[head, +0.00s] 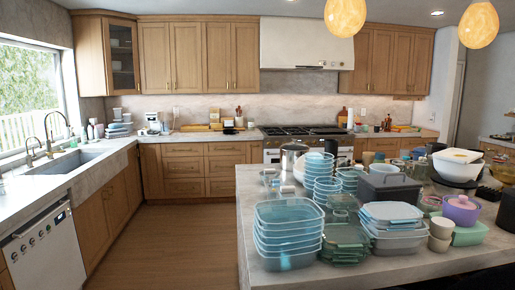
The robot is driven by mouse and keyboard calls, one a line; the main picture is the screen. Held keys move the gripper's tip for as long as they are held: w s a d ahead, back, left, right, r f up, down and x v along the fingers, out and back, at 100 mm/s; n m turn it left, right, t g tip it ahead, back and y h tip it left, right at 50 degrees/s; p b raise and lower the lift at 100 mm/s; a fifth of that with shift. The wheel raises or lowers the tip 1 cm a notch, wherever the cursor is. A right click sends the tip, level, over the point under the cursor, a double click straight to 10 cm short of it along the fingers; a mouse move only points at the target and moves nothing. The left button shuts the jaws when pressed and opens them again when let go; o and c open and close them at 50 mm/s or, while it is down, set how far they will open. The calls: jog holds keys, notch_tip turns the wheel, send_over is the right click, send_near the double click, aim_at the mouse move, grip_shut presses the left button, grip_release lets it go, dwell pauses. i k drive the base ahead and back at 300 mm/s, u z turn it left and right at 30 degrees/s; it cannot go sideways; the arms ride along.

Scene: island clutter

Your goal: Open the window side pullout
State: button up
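The window (28,95) is at the left, above a counter with a sink (68,160). Under that counter are wooden cabinet fronts (95,228), seen at a steep angle, and they look closed. A further narrow front (132,180) is near the corner, also apparently closed. A sliver of wood front (5,279) shows at the bottom left edge, left of the dishwasher. I cannot tell which of these fronts is the pullout. My gripper is not in view.
A white dishwasher (44,252) is shut under the left counter. The wood floor (170,245) is clear between that counter and the island (350,277), which is crowded with containers (288,238). A stove (300,138) and closed drawers (184,168) line the back.

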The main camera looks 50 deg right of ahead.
aim_at(254, 149)
jog(key=i, duration=2.75)
jog(key=z, duration=4.95)
jog(key=i, duration=0.1)
jog(key=u, duration=3.5)
jog(key=i, duration=0.9)
jog(key=z, duration=0.05)
